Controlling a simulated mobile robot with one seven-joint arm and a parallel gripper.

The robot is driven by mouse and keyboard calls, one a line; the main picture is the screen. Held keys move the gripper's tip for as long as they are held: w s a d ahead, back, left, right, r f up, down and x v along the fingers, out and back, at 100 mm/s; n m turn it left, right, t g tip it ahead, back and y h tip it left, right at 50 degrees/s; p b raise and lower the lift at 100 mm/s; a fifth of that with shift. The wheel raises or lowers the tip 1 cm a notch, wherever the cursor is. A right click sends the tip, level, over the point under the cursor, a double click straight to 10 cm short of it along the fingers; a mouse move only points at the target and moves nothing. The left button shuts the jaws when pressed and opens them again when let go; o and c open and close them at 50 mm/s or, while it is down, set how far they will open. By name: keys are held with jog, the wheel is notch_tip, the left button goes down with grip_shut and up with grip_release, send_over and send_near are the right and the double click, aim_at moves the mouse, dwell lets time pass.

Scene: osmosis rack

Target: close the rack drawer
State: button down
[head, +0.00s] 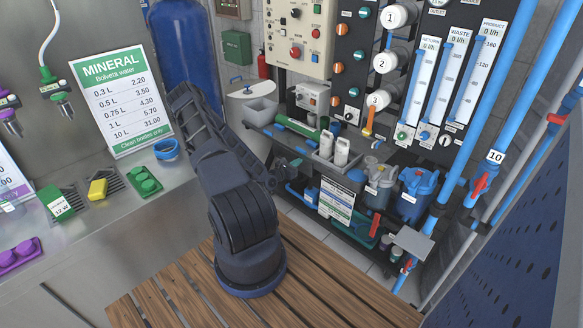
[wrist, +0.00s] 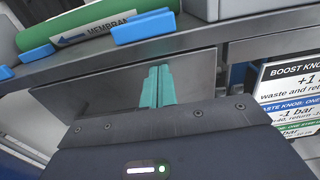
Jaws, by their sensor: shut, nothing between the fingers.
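My gripper (wrist: 158,86) shows in the wrist view with its two teal fingers shut together and nothing between them. The fingertips lie in front of a plain grey metal panel (wrist: 95,88), which looks like the front of the rack drawer, just under the shelf edge. I cannot tell whether the tips touch it, or how far open the drawer is. In the head view my gripper (head: 296,163) is partly hidden behind my dark arm, just below the rack's upper shelf. The drawer is not clearly visible there.
A green membrane tube (wrist: 85,32) in blue clips lies on the shelf above the fingers. A knob instruction sign (wrist: 288,95) hangs to the right. A steel counter with price signs is left.

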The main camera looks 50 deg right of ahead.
jog(key=shift+d+r, duration=0.1)
jog(key=shift+d, duration=0.35)
jog(key=shift+d+r, duration=0.1)
jog(key=a, duration=1.5)
jog(key=shift+f, duration=0.2)
jog(key=w+a+r+m+g+y, duration=0.1)
jog(key=a+r+m+g+y, duration=0.1)
jog(key=a+r+m, duration=0.5)
jog(key=w+a+r+m+g+y, duration=0.1)
jog(key=a+r+m+g+y, duration=0.15)
jog(key=r, duration=0.85)
jog(key=a+r+m+g+y, duration=0.25)
jog(key=a+r+m, duration=0.25)
jog(key=r, duration=0.5)
jog(key=s+a+r+m+t+y, duration=0.1)
jog(key=s+a+r+t+y, duration=0.2)
jog(key=a+r, duration=0.5)
jog(key=s+a+r+m+t+y, duration=0.1)
jog(key=s+a+r+t+y, duration=0.3)
jog(key=a, duration=0.7)
jog(key=s+a+r+m+t+y, duration=0.1)
jog(key=s+a+r+t+y, duration=0.3)
jog(key=a+r, duration=0.5)
notch_tip(320, 180, up, 3)
jog(key=shift+s+a+r+t, duration=0.2)
jog(key=shift+s+a+t, duration=0.15)
jog(key=shift+s, duration=0.85)
